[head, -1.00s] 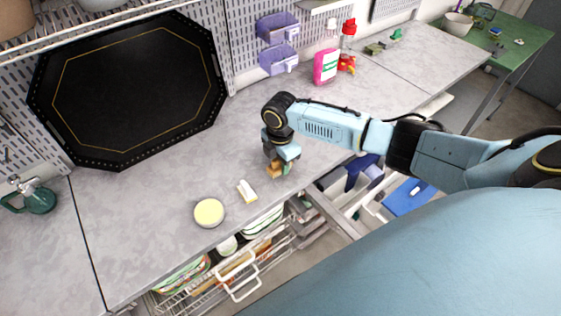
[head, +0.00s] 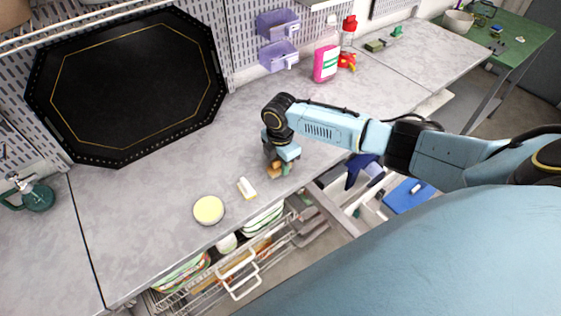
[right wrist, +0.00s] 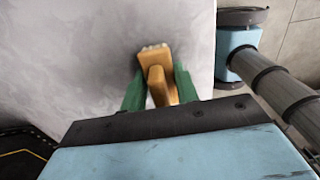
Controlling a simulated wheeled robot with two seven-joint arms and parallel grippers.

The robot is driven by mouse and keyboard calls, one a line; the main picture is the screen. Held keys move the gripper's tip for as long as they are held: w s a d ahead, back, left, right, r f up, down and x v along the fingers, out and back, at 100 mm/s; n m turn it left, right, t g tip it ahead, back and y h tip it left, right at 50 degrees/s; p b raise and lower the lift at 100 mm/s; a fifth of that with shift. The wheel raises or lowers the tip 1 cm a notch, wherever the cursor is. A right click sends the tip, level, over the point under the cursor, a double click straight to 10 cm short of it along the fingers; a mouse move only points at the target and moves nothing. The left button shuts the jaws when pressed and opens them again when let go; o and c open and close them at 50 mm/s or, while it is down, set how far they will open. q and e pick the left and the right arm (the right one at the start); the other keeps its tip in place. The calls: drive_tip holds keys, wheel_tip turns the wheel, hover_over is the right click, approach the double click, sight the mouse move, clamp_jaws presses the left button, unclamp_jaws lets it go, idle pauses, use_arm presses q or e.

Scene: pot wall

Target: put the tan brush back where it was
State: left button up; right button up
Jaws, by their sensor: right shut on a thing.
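The tan brush (right wrist: 156,66) is between the green fingers of my right gripper (right wrist: 160,88) in the right wrist view, with the fingers shut on its narrow part. In the head view my right gripper (head: 281,168) is low over the grey counter near its front edge, and a bit of the tan brush (head: 274,170) shows beside the fingers. I cannot tell whether the brush touches the counter. My left gripper is not in view.
A white and yellow block (head: 246,188) and a round pale yellow-topped dish (head: 209,210) stand left of the gripper. A pink bottle (head: 326,63) stands at the back. An open wire drawer (head: 240,275) and another drawer lie below the counter's front edge. The middle counter is clear.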

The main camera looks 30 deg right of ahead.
drive_tip(key=o, duration=1)
drive_tip(key=shift+r, duration=0.1)
wheel_tip(320, 180, up, 13)
drive_tip(key=shift+r, duration=0.1)
